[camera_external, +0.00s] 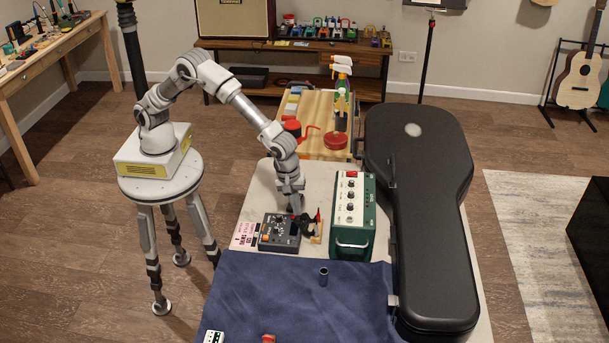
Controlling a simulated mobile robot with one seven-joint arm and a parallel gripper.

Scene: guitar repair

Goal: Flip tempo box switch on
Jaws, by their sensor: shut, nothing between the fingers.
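A dark box with knobs (279,233), which looks like the tempo box, lies on the light table top beside a pink printed card. Its switch is too small to make out, so I cannot tell its position. My gripper (295,208) points down just above the box's back right corner. It is shut and empty. I cannot tell whether the fingertips touch the box.
A green amplifier (353,215) stands close right of the box, with a small stand of dark and red items (314,227) between them. A black guitar case (420,190) lies further right.

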